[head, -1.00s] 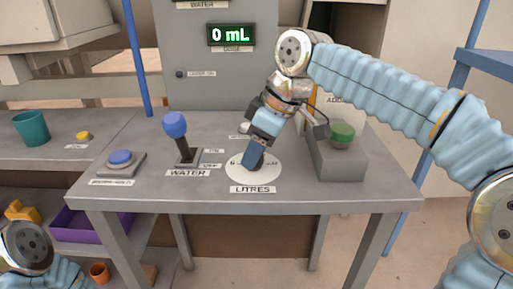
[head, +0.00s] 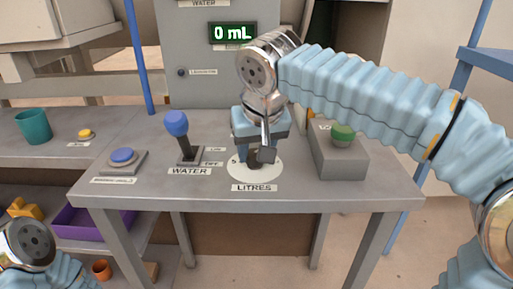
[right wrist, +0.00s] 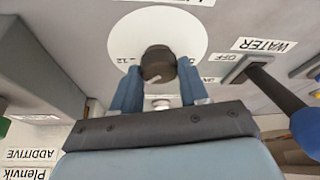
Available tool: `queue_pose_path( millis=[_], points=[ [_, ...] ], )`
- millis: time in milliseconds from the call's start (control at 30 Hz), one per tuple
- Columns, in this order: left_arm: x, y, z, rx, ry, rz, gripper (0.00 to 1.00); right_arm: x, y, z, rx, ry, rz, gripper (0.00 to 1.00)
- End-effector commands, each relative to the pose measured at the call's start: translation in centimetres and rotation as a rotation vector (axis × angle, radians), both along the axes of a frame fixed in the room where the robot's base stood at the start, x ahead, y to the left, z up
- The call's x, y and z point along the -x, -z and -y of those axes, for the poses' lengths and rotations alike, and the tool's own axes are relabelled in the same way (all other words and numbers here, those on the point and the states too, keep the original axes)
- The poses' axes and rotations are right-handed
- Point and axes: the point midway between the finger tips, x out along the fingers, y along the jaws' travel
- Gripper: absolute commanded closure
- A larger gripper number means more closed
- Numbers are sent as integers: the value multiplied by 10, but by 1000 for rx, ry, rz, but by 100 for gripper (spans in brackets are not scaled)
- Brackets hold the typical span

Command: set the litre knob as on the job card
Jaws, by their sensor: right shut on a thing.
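The litre knob (right wrist: 158,62) is dark, with a pale pointer line, and sits on a round white dial (right wrist: 125,35). The dial (head: 273,174) also shows in the head view above the LITRES label (head: 254,188). My right gripper (right wrist: 158,85) is shut on the knob, one blue finger on each side. In the head view my right gripper (head: 255,150) hides most of the knob and part of the scale. A 12 shows on the dial in the wrist view; other marks are partly hidden. I cannot make out a job card. My left gripper is out of view.
The WATER lever (head: 178,128) with a blue ball stands left of the dial. A green button (head: 342,132) on a grey box is to the right. A blue button (head: 122,156) is at the far left. The display (head: 232,33) reads 0 mL.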

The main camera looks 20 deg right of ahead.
Motion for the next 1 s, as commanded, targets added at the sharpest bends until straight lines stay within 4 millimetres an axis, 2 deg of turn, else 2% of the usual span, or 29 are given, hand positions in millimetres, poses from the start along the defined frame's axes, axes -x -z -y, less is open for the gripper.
queue_pose_path(
  millis=[500,1000],
  points=[
    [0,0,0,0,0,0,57,-1,0,-3,-1,411,0,87],
    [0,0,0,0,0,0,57,-1,0,-3,-1,547,-1,86]
  ],
)
